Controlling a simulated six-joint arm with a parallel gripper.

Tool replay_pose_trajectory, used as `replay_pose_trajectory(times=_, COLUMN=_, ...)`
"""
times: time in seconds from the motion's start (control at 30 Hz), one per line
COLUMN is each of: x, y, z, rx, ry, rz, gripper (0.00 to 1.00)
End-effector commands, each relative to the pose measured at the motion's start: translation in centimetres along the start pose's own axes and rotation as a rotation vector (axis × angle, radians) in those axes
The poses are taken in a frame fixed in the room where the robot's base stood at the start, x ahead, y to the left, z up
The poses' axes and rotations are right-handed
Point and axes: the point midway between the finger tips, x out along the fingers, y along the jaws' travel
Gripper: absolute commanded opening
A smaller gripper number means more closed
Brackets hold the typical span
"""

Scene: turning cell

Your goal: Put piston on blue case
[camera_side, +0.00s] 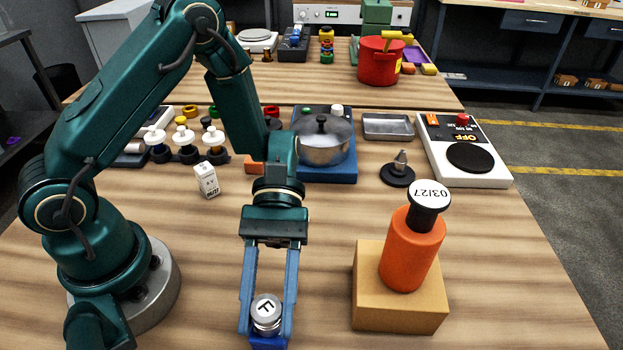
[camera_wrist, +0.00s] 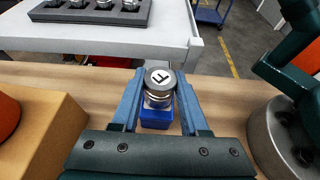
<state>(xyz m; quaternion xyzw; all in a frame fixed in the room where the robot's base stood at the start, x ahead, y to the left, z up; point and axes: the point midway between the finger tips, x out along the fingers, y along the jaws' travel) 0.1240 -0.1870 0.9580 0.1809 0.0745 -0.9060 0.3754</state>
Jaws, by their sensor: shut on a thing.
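The piston (camera_side: 266,313) is a silvery metal cylinder with a letter F on its round top. It stands upright between the two blue fingers of my gripper (camera_side: 267,325), which is shut on it. It also shows in the wrist view (camera_wrist: 158,88). The blue case (camera_side: 268,342) is directly below the piston, at the bottom edge of the side view. In the wrist view the case (camera_wrist: 156,117) is a blue block between the fingers, under the piston. I cannot tell whether the piston touches the case. The lower part of the case is partly hidden.
An orange bottle (camera_side: 411,250) with a dark cap stands on a tan block (camera_side: 399,310), right of my gripper. A white dice-like block (camera_side: 206,180), a blue stove with a pot (camera_side: 322,145) and a white hotplate (camera_side: 490,178) are further back. A dark tray (camera_wrist: 90,15) holds several metal parts.

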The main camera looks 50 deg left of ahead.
Motion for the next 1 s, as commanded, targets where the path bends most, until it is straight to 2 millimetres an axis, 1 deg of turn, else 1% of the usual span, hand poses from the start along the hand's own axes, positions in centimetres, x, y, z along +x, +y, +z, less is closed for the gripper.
replay_pose_trajectory(times=0.13, x=0.1, y=0.0, z=-0.3, rx=0.0, ry=-0.001, rz=0.0, gripper=0.0)
replay_pose_trajectory(times=0.17, x=0.1, y=0.0, z=-0.2, rx=0.001, ry=0.0, rz=0.0, gripper=0.55)
replay_pose_trajectory(times=0.2, x=0.1, y=0.0, z=-0.2, rx=0.001, ry=0.0, rz=0.0, gripper=0.71)
replay_pose_trajectory(times=0.23, x=0.1, y=0.0, z=-0.2, rx=0.001, ry=0.0, rz=0.0, gripper=0.74)
replay_pose_trajectory(times=0.63, x=-0.2, y=0.0, z=0.1, rx=0.001, ry=0.0, rz=0.001, gripper=0.74)
replay_pose_trajectory(times=0.77, x=-2.1, y=0.1, z=0.0, rx=0.003, ry=0.001, rz=0.007, gripper=0.74)
replay_pose_trajectory(times=1.0, x=-6.9, y=0.1, z=-0.1, rx=0.001, ry=0.003, rz=0.005, gripper=0.74)
